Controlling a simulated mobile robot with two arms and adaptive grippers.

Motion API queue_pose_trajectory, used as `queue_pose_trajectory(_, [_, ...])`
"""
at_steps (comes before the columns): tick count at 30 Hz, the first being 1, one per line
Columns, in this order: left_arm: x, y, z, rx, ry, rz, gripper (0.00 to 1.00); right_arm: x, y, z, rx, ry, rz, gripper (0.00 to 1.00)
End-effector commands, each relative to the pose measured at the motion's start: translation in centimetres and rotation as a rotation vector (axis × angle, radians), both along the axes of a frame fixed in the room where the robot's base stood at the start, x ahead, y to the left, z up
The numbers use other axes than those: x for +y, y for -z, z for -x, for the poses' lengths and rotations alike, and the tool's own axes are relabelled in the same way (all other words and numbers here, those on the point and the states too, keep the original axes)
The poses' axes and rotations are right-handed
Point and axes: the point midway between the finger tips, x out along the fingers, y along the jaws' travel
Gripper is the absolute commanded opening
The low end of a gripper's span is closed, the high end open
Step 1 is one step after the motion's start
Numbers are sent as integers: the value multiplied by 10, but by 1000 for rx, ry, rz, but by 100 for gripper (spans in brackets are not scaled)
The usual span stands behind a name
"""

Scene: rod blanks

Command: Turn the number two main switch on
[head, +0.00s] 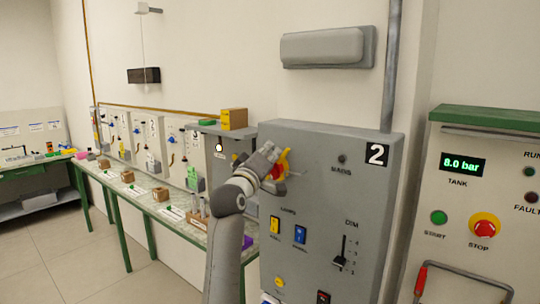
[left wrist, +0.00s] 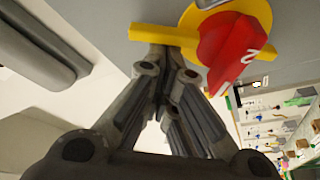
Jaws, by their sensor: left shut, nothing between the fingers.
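The grey cabinet (head: 330,200) carries a black "2" plate (head: 377,154). Its main switch (head: 282,164), red on yellow, sits at the upper left of the front. In the left wrist view the red handle (left wrist: 232,45) lies over a yellow disc (left wrist: 192,18), with a yellow bar (left wrist: 150,35) sticking out to the left. My left gripper (head: 274,158) is shut and empty at the switch. In the left wrist view its fingertips (left wrist: 168,55) are right by the yellow bar; I cannot tell whether they touch. The lamp marked MAINS (head: 342,158) looks dark. My right gripper is not in view.
Below on the cabinet are a yellow rocker (head: 275,224), a blue rocker (head: 300,234) and a DIM slider (head: 342,250). A compressor panel (head: 485,190) with a red stop button stands at the right. A long bench (head: 150,205) with stations runs off to the left.

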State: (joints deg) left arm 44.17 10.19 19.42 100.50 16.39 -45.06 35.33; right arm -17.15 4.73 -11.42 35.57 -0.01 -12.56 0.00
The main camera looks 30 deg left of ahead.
Motion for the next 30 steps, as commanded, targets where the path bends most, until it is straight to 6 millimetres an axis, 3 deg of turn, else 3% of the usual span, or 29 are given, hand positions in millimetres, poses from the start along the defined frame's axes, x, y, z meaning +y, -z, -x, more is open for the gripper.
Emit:
queue_pose_trajectory(16, [-5,5,0,-13,1,-205,0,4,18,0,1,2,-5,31])
queue_pose_trajectory(23, [-11,7,0,-15,3,-197,0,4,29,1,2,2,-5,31])
queue_pose_trajectory(30, [-18,13,1,-28,0,-395,0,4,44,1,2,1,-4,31])
